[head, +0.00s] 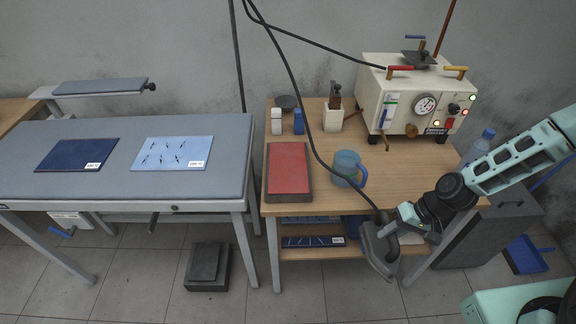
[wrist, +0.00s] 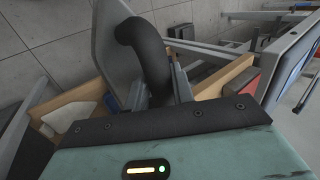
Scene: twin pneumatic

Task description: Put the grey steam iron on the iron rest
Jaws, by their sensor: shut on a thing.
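The grey steam iron (head: 372,250) hangs tilted in front of the table's front right edge, with a black hose running up from it. My gripper (head: 396,220) is shut on its handle. In the wrist view the black curved handle (wrist: 147,45) lies between the fingers of my gripper (wrist: 160,85), and the grey iron body (wrist: 112,38) shows behind it. The iron rest looks to be the red pad in a dark frame (head: 288,168) on the left part of the wooden table, left of the iron. Its top is bare.
A blue mug (head: 346,167) stands on the wooden table (head: 400,160) between the red pad and my arm. The steam generator (head: 415,95) is behind, with a water bottle (head: 480,145) at right. The hose crosses above the table. The ironing board (head: 120,200) is at left.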

